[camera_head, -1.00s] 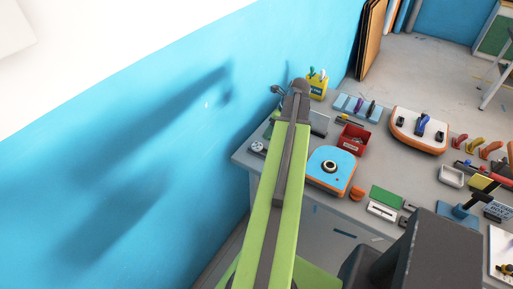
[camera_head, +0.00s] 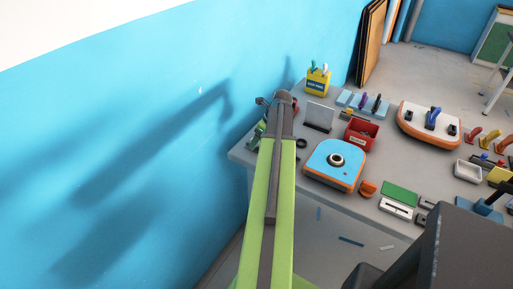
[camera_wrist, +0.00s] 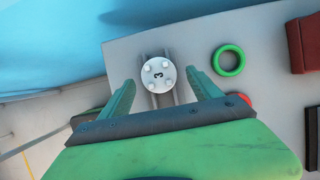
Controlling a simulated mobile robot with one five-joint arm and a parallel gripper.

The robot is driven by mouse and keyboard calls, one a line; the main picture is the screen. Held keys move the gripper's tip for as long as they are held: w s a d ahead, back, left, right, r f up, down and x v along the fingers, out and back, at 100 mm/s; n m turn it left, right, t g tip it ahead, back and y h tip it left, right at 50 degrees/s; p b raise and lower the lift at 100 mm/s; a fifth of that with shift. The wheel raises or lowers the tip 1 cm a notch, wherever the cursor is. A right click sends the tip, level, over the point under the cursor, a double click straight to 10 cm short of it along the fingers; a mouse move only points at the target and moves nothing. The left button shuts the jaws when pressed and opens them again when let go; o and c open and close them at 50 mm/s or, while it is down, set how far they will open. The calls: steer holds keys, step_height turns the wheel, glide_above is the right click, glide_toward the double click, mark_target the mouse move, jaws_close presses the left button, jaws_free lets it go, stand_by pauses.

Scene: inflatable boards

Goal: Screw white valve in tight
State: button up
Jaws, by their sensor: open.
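The white valve (camera_wrist: 158,66), a round cap with small knobs and a "3" on its face, is in a grey slotted holder (camera_wrist: 168,98) on the table in the wrist view. My gripper (camera_wrist: 160,80) is open, with one green finger on each side of the valve, apart from it. In the head view my arm hides the valve. A blue board with an orange rim (camera_head: 322,179) lies right of my arm, with a round dark-and-white fitting (camera_head: 336,160) in its top.
A green ring (camera_wrist: 229,60) lies right of the valve in the wrist view. A red bin (camera_head: 361,134), a grey plate stand (camera_head: 319,117) and a yellow pen box (camera_head: 317,82) stand behind the blue board. The blue wall (camera_head: 150,140) is close on the left.

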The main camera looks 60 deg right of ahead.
steer(key=shift+w+f, duration=0.15)
steer(key=shift+f, duration=0.6)
steer(key=shift+r, duration=0.2)
steer(key=c, duration=1.4)
steer(key=shift+r+p, duration=0.65)
steer(key=shift+p, duration=0.05)
step_height(320, 180, up, 4)
steer(key=p, duration=0.4)
steer(key=s+d+r+p, duration=0.5)
steer(key=s+d, duration=0.1)
steer(key=s, duration=0.4)
steer(key=shift+d+r+p, duration=0.15)
steer(key=shift+r+p, duration=0.2)
